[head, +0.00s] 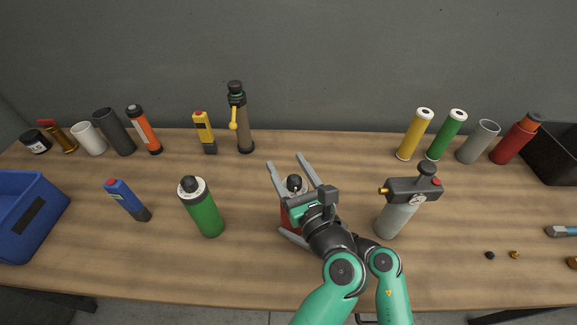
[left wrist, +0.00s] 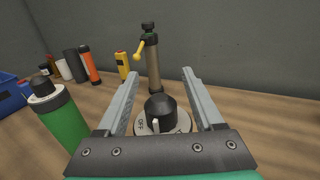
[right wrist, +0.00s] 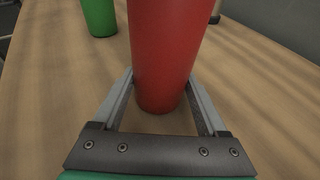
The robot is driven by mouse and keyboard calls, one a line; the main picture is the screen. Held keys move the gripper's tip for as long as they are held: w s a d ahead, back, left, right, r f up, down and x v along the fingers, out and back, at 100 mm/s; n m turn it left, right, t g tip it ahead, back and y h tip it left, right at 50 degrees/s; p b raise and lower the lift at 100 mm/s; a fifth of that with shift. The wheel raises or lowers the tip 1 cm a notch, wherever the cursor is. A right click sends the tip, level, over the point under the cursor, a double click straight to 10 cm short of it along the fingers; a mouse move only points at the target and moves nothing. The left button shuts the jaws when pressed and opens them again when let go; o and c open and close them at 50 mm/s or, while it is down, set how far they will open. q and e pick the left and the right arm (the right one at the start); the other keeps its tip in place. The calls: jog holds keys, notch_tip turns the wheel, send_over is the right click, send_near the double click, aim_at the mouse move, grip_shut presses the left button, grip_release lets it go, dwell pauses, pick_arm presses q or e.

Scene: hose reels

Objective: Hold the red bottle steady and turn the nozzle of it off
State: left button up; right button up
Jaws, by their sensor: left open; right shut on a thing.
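The red bottle (head: 287,219) stands upright near the middle of the table, mostly hidden by my arms in the head view. It fills the middle of the right wrist view (right wrist: 164,55). Its black nozzle knob (left wrist: 161,107) sits on a pale dial (left wrist: 183,124) with lettering, part of which reads OFF. My left gripper (left wrist: 160,77) is open above the bottle's top, its fingers on either side of the knob and apart from it. My right gripper (right wrist: 160,88) is shut on the bottle's body, low down, one finger on each side.
A green bottle (head: 204,213) stands to the left, and a grey bottle with a dark valve head (head: 396,217) close on the right. A brown pump cylinder with a yellow lever (head: 243,125) stands behind. A blue bin (head: 38,222) is at the left edge. The front left table is clear.

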pick_arm(q)
grip_shut()
dwell(0.3)
jog(key=shift+w+f+h, duration=0.1)
jog(key=shift+f+h, duration=0.05)
jog(key=shift+h, duration=0.15)
jog(key=m+t+h, duration=0.1)
jog(key=m+h, duration=0.1)
jog(key=shift+d+h, duration=0.15)
jog(key=shift+h, duration=0.25)
jog(key=shift+w+d+m+t+h, duration=0.15)
jog(key=shift+d+m+h, duration=0.15)
jog(key=shift+m+h, duration=0.95)
jog(key=shift+s+d+m+t+h, duration=0.2)
jog(key=shift+m+h, duration=0.55)
jog(key=shift+h, duration=0.9)
jog(key=shift+d, duration=0.15)
grip_release()
